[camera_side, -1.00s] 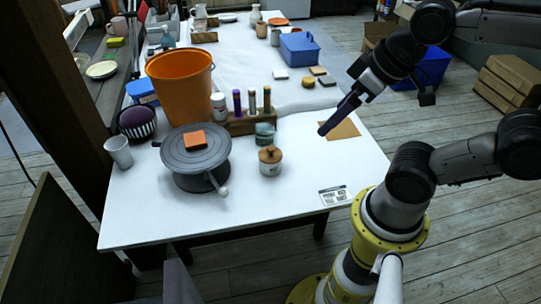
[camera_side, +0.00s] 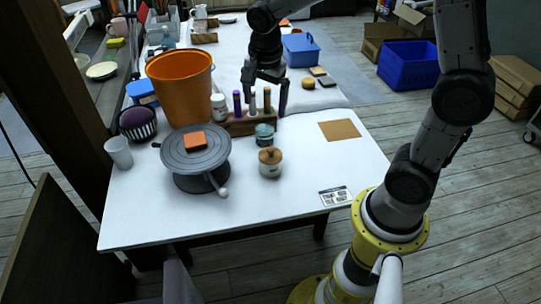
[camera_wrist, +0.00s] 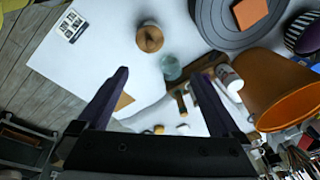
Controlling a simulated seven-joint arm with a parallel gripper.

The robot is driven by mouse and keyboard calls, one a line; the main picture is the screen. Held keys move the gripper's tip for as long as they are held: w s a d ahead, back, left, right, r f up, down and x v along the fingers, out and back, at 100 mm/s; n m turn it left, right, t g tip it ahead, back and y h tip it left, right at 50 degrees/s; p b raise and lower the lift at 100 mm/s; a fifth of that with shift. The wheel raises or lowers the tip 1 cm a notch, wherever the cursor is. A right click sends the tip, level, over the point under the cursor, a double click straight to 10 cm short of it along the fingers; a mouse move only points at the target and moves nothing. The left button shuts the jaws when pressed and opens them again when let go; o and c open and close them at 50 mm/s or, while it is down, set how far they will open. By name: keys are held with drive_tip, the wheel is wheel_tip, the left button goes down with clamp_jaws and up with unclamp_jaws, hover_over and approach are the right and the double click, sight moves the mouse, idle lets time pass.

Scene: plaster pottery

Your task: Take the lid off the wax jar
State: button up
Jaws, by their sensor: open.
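The wax jar (camera_side: 270,168) is a small pale jar with a label, standing upright on the white table. Its wooden lid (camera_side: 270,155) with a round knob is on top. In the wrist view the lid (camera_wrist: 149,38) shows from above, beyond the fingertips. My gripper (camera_side: 265,97) is open and empty, pointing down above the table behind the jar, near the wooden rack. In the wrist view its two dark purple fingers (camera_wrist: 160,76) are spread wide with nothing between their tips. The jar and gripper are apart.
A wooden rack (camera_side: 240,127) with upright tools and a teal jar (camera_side: 264,135) stand behind the wax jar. A grey turntable (camera_side: 196,163) with an orange block is at its left. An orange bucket (camera_side: 180,88) stands farther back. The table's right side is clear except a tan sheet (camera_side: 339,130) and printed card (camera_side: 335,196).

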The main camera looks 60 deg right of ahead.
drive_tip(key=g, duration=0.1)
hover_over(270, 149)
drive_tip(key=a, duration=0.1)
wheel_tip(270, 149, down, 12)
drive_tip(key=shift+a+f, duration=0.1)
drive_tip(key=shift+f, duration=0.15)
drive_tip(key=shift+d+f, duration=0.2)
drive_tip(key=shift+f, duration=0.75)
drive_tip(key=shift+d+f, duration=0.15)
drive_tip(key=shift+f, duration=0.85)
drive_tip(key=shift+d+f, duration=0.2)
drive_tip(key=shift+f, duration=0.75)
drive_tip(key=c, duration=1)
drive_tip(key=shift+c, duration=0.2)
drive_tip(key=shift+r, duration=0.15)
